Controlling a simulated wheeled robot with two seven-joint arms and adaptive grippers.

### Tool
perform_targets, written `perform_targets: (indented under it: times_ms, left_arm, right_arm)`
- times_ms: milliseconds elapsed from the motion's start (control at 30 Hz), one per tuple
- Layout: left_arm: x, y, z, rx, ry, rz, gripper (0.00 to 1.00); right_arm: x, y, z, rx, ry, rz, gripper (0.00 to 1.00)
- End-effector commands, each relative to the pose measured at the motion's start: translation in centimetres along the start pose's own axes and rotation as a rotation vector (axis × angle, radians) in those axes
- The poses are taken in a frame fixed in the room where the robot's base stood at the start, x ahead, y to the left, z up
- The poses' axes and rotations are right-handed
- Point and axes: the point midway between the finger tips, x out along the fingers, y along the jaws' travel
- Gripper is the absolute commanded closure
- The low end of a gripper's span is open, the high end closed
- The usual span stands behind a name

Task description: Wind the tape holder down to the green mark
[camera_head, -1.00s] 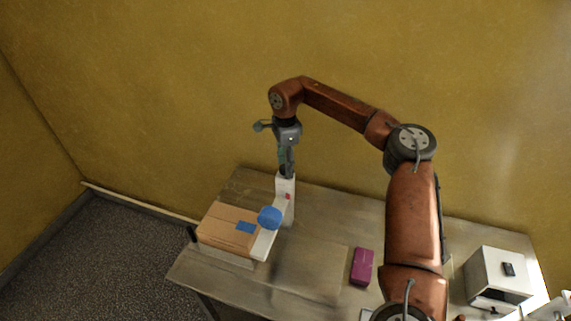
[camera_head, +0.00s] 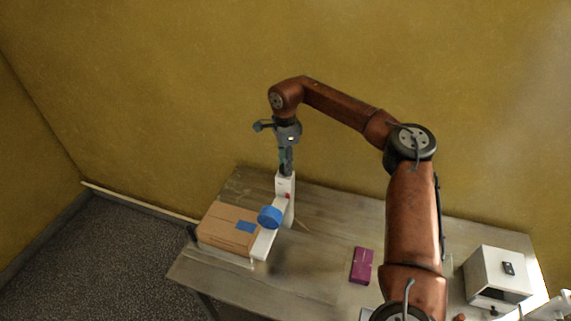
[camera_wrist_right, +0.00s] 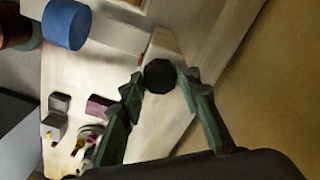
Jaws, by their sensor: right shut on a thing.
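A white upright column (camera_head: 285,186) stands on the table with a small red piece (camera_head: 288,196) on its side. The tape holder is a white arm (camera_head: 263,243) at the column, with a blue roll (camera_head: 269,217) beside the cardboard box. The blue roll also shows in the right wrist view (camera_wrist_right: 66,24). My right gripper (camera_head: 286,171) points down at the column's top. In the right wrist view its fingers (camera_wrist_right: 162,78) are shut on a dark round knob (camera_wrist_right: 160,76). I cannot make out a green mark. My left gripper is not in view.
A cardboard box (camera_head: 225,228) with a blue patch lies left of the column. A magenta box (camera_head: 361,266) lies on the wooden table (camera_head: 315,255) at right. A white box-shaped device (camera_head: 498,272) stands further right. The wall is close behind.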

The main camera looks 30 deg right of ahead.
Motion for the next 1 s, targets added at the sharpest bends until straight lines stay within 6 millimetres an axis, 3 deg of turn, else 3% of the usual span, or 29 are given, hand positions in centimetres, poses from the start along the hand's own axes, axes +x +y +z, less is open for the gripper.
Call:
perform_targets:
  times_ms: [367, 1000]
  left_arm:
    - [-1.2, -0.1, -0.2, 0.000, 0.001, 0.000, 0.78]
    - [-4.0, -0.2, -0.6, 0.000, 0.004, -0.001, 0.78]
  right_arm:
    - [-0.3, -0.1, 0.0, 0.157, -0.002, -0.003, 0.94]
    - [-0.3, -0.2, 0.0, 0.751, -0.005, -0.005, 0.94]
